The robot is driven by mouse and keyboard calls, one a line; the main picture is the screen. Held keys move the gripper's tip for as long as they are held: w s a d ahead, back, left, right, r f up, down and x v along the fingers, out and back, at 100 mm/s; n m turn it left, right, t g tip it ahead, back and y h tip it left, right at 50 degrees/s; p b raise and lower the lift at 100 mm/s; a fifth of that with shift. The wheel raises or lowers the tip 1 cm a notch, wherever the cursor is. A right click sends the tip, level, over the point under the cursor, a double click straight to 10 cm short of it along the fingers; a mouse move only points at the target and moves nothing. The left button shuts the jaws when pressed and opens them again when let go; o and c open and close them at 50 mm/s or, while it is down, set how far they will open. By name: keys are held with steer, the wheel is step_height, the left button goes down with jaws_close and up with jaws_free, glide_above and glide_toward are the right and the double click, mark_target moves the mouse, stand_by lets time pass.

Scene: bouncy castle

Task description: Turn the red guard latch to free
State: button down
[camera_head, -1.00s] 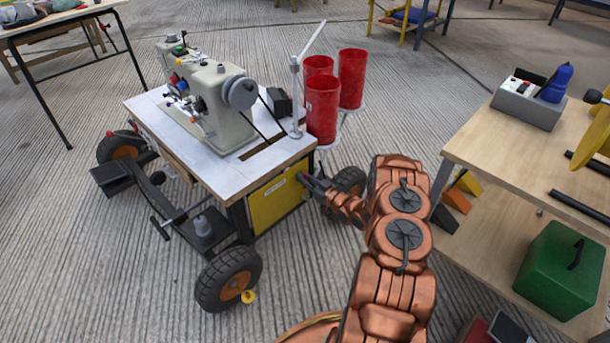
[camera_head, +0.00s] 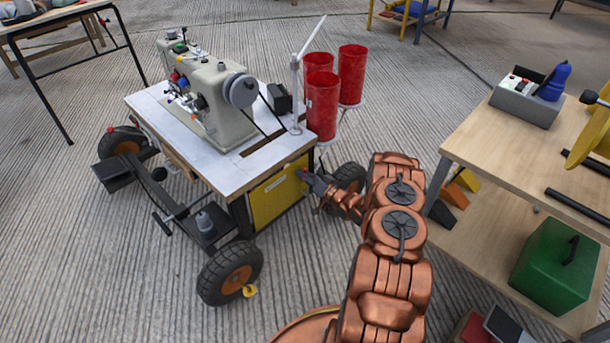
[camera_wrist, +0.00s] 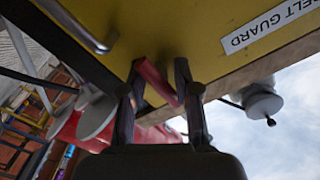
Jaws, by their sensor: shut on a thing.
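The red guard latch (camera_wrist: 157,84) is a small red bar on the yellow belt guard (camera_wrist: 190,30) in the wrist view. It lies slanted between the two dark fingers of my gripper (camera_wrist: 160,78), which is shut on it. In the head view the yellow guard (camera_head: 272,200) is under the sewing machine table, and my gripper (camera_head: 310,182) reaches its right edge. The latch is too small there to make out well.
The sewing machine (camera_head: 215,100) stands on a wheeled cart with a white top (camera_head: 150,108). Red cylinders (camera_head: 322,105) stand at its back right corner. A wooden workbench (camera_head: 480,140) is close on the right of my arm. A metal handle (camera_wrist: 80,25) is on the guard.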

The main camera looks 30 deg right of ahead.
steer(key=shift+d, duration=0.2)
steer(key=c, duration=0.8)
jaws_free()
steer(key=shift+a, duration=0.15)
steer(key=shift+c, duration=0.2)
steer(key=v, duration=1.2)
steer(key=shift+r, duration=0.15)
